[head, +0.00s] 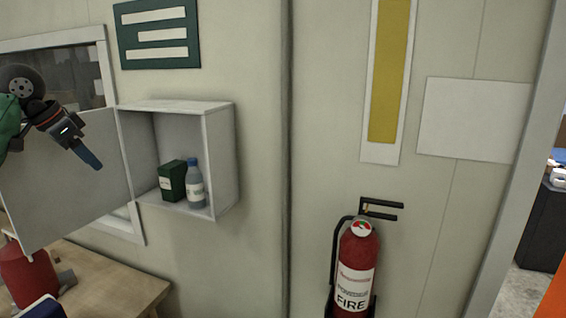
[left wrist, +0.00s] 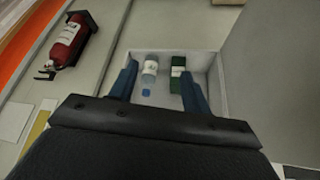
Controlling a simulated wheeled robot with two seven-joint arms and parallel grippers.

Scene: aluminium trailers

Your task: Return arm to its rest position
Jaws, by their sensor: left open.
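My left gripper (head: 86,155) is at the upper left of the head view, in front of the open door (head: 65,175) of a white wall cabinet (head: 222,160). In the left wrist view its two blue fingers (left wrist: 160,85) are apart with nothing between them, and the cabinet interior shows beyond them. Inside the cabinet stand a dark green box (head: 172,181) and a clear bottle with a blue cap (head: 195,184). They also show in the left wrist view. My right gripper is not in either view.
A red fire extinguisher (head: 357,265) hangs on the wall to the right, below a black bracket (head: 381,209). A wooden table (head: 110,282) at the lower left holds a red container (head: 28,277). The wall between cabinet and extinguisher is clear.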

